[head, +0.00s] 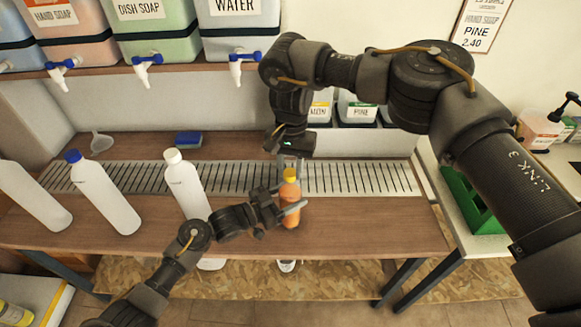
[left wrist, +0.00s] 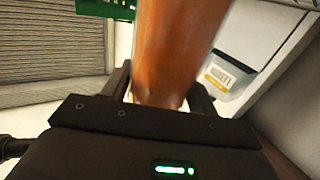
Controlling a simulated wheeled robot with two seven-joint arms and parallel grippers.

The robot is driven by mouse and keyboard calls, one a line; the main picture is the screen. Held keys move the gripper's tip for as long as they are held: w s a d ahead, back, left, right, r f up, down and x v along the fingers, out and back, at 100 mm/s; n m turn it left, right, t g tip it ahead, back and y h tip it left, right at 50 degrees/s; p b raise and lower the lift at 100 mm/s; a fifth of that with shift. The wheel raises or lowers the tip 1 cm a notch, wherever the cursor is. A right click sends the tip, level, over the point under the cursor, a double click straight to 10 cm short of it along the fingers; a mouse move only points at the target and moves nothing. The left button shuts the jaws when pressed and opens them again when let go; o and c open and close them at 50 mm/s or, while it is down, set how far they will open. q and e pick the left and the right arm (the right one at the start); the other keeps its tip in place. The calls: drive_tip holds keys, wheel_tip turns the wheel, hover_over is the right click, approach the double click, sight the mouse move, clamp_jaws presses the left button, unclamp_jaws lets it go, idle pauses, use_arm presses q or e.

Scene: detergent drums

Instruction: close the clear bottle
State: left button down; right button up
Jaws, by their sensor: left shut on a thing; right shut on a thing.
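The clear bottle (head: 291,214), filled with orange liquid, is upright at the front of the wooden bench. My left gripper (head: 292,208) is shut around its body from the left. The left wrist view shows the orange body (left wrist: 172,50) between the fingers. My right gripper (head: 289,165) comes down from above and is shut on the cap. I cannot tell whether the cap is seated or threaded on the neck.
White bottles, one with a blue cap (head: 105,195) and one with a white cap (head: 187,187), stand left. A metal grate (head: 345,178) runs along the bench. A funnel (head: 101,143) and blue sponge (head: 188,139) lie behind. Dispensers with taps (head: 242,60) overhang; a green crate (head: 470,205) is right.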

drive_tip(key=o, duration=1)
drive_tip(key=shift+r, duration=2.25)
drive_tip(key=shift+r, duration=0.1)
drive_tip(key=shift+c, duration=0.2)
